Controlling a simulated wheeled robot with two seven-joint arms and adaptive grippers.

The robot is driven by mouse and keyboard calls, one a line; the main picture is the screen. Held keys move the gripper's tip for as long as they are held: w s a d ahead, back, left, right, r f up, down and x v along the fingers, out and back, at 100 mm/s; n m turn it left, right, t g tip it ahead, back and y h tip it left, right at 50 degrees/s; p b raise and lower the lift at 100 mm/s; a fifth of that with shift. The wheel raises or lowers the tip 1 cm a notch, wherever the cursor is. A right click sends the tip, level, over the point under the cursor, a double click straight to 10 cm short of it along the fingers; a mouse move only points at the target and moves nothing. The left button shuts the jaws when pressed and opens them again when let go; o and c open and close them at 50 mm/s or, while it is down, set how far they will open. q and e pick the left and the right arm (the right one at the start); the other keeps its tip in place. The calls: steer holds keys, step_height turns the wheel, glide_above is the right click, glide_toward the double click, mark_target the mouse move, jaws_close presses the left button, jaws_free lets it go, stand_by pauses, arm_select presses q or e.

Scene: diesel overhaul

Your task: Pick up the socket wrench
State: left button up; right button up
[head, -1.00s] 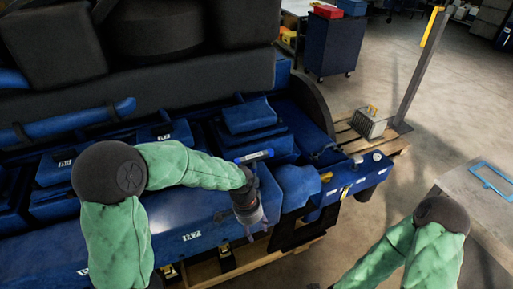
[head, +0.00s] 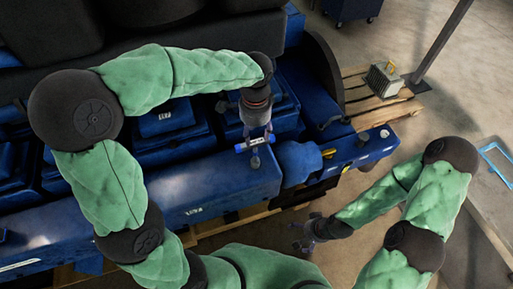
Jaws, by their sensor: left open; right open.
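A short blue bar with pale ends (head: 254,143), which looks like the socket wrench, lies on the blue engine (head: 225,185) near its front edge. My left gripper (head: 256,138) points down over the bar, its fingers open and close around it. I cannot tell whether they touch it, and the gripper hides part of it. My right gripper (head: 302,235) is open and empty, low in front of the engine and well apart from the bar.
A yellow fitting (head: 328,153) sticks out on the engine's right part. A wooden pallet (head: 372,108) with a grey finned part (head: 384,79) stands beyond it, near a grey post (head: 440,45). A grey table with a blue frame (head: 498,163) is at the right.

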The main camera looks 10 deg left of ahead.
mark_target(256, 146)
arm_select(q)
step_height(256, 146, down, 3)
steer(key=shift+w+f, duration=0.15)
steer(key=shift+f, duration=0.15)
steer(key=f, duration=0.4)
steer(key=shift+s+p, duration=0.3)
steer(key=shift+w+f, duration=0.2)
steer(key=shift+f, duration=0.35)
steer(key=shift+s+r, duration=0.1)
steer(key=shift+s, duration=0.05)
steer(key=c, duration=0.3)
jaws_close()
